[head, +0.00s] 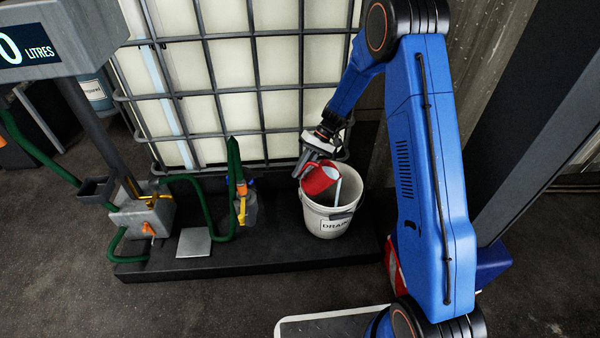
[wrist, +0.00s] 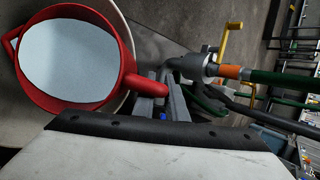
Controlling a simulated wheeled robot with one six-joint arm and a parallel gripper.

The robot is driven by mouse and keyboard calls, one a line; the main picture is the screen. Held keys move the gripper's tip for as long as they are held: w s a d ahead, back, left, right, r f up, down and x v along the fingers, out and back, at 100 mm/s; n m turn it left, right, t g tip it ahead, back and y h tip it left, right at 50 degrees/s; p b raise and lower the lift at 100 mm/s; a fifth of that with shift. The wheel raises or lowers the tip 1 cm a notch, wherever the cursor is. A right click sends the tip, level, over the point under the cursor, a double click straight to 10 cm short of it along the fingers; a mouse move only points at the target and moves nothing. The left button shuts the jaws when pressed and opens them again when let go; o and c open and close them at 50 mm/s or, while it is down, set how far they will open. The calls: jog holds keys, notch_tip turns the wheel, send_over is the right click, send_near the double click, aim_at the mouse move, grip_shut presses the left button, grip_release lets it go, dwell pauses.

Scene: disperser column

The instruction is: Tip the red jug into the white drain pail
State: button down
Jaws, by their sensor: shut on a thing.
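The red jug (head: 318,180) is tilted over the mouth of the white drain pail (head: 330,219), which is labelled DRAIN and stands upright on the dark platform. My gripper (head: 301,166) is shut on the jug's handle at the pail's upper left. In the wrist view, the red jug (wrist: 122,50) shows its round mouth with a pale grey-blue surface inside, and its handle runs to my gripper (wrist: 168,98). A pale strip hangs from the jug into the pail; I cannot tell whether it is liquid. The pail's rim (wrist: 135,22) shows behind the jug. The pail's inside is mostly hidden.
A caged white tank (head: 230,90) stands close behind the pail. A green hose with a yellow-handled nozzle (head: 241,190) stands left of the pail. A grey dispenser box (head: 143,215) and a flat plate (head: 194,242) are farther left. A dark post rises at right.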

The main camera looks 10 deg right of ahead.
aim_at(309, 162)
jog(key=shift+d+r+y, duration=0.15)
jog(key=shift+r+y, duration=0.35)
jog(key=shift+r, duration=0.05)
jog(key=shift+d+r, duration=0.1)
jog(key=shift+r, duration=0.2)
jog(key=shift+d+r+y, duration=0.3)
jog(key=shift+r+y, duration=0.2)
jog(key=shift+y, duration=0.2)
jog(key=shift+d+r+n, duration=0.1)
jog(key=shift+r+n, duration=0.15)
jog(key=shift+n, duration=0.05)
jog(key=shift+s+d+r+y, duration=0.1)
jog(key=shift+d+r+y, duration=0.35)
jog(key=shift+r+y, duration=0.4)
jog(key=shift+d+r+n+y, duration=0.3)
jog(key=shift+d+r+y, duration=0.2)
jog(key=shift+r+y, duration=0.2)
jog(key=shift+d+r, duration=0.2)
jog(key=shift+s+d+r+y, duration=0.1)
jog(key=shift+d+r+y, duration=0.1)
jog(key=shift+y, duration=0.25)
jog(key=shift+d+r+n+y, duration=0.3)
jog(key=shift+d+r, duration=0.1)
jog(key=shift+r, duration=0.1)
